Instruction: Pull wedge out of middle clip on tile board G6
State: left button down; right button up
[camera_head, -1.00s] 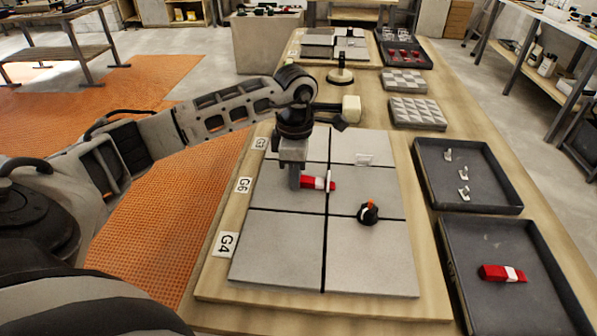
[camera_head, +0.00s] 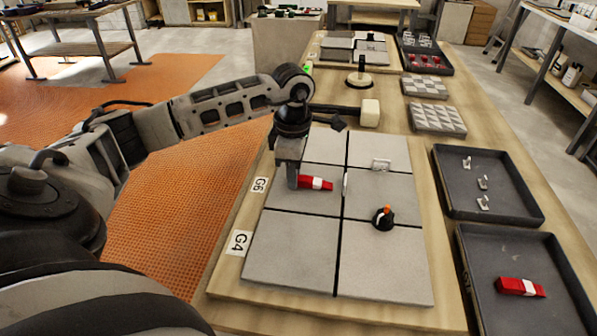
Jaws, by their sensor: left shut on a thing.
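The tile board (camera_head: 226,272) lies on the table with several grey tiles divided by dark joints; labels G6 (camera_head: 260,185) and G4 (camera_head: 239,242) show along its left edge. My left gripper (camera_head: 293,180) points down over the G6 row, shut on the red wedge (camera_head: 318,184), which has a pale band. The white middle clip (camera_head: 345,184) stands upright in the central joint. A small gap shows between the wedge's right end and the clip. The fingertips are partly hidden. My right gripper is not in view.
A black knob with an orange tip (camera_head: 383,217) and a white clip (camera_head: 381,165) are on the right tiles. A tray with clips (camera_head: 515,212) and a tray with a red wedge (camera_head: 480,300) lie right. A pale-headed mallet (camera_head: 370,113) lies behind.

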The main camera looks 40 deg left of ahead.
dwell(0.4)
pick_arm(q)
notch_tip(320, 180, up, 6)
jog(key=p, duration=0.4)
dwell(0.3)
